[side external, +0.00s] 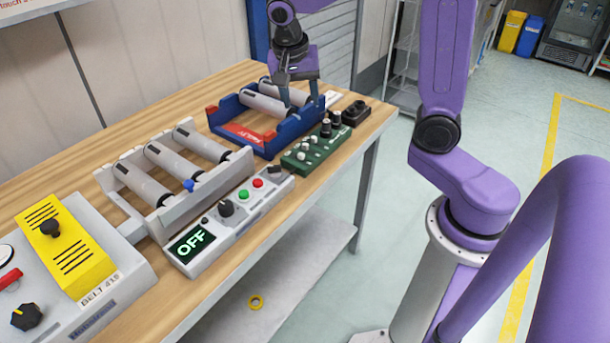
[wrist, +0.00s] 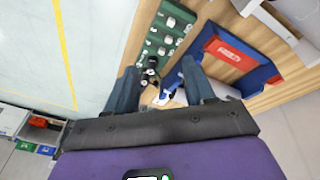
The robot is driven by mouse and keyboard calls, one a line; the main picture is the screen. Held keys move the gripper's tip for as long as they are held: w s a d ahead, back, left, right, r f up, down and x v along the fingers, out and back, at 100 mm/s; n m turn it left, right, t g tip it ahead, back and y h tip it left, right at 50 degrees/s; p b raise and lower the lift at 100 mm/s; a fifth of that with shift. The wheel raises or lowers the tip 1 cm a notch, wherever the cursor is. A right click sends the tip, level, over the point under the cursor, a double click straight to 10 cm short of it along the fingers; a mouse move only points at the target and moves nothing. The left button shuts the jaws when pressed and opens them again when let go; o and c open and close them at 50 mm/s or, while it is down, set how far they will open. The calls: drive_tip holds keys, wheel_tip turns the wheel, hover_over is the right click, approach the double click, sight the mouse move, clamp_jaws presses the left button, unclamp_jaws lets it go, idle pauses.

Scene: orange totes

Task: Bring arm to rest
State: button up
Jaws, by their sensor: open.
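My gripper (side external: 300,96) is at the far end of the workbench, over the right end of the blue-framed roller unit (side external: 228,103). In the side view its fingers overlap the unit, so I cannot tell whether they touch it. In the wrist view my gripper (wrist: 161,72) has its two dark fingers spread apart, with nothing held between them. Bench top, a blue part and black knobs show in the gap. The blue frame with its red label (wrist: 229,50) lies to the right of the fingers in that view.
A green control box (side external: 300,160) sits beside the blue unit. A grey roller conveyor (side external: 215,180) with an "OFF" display and a yellow-topped belt box (side external: 62,248) stand nearer. Open floor (side external: 500,110) lies right of the bench.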

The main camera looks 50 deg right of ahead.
drive_tip(key=s+a+f+n+y, duration=0.1)
drive_tip(key=s+a+n, duration=0.2)
drive_tip(key=s+n, duration=0.8)
drive_tip(key=s+a+f+n+y, duration=0.1)
drive_tip(key=s+a+n, duration=0.3)
drive_tip(key=s+n, duration=0.8)
drive_tip(key=shift+s+f+y, duration=0.4)
drive_tip(key=shift+s+y, duration=0.3)
drive_tip(key=shift+y, duration=0.1)
drive_tip(key=shift+a, duration=0.1)
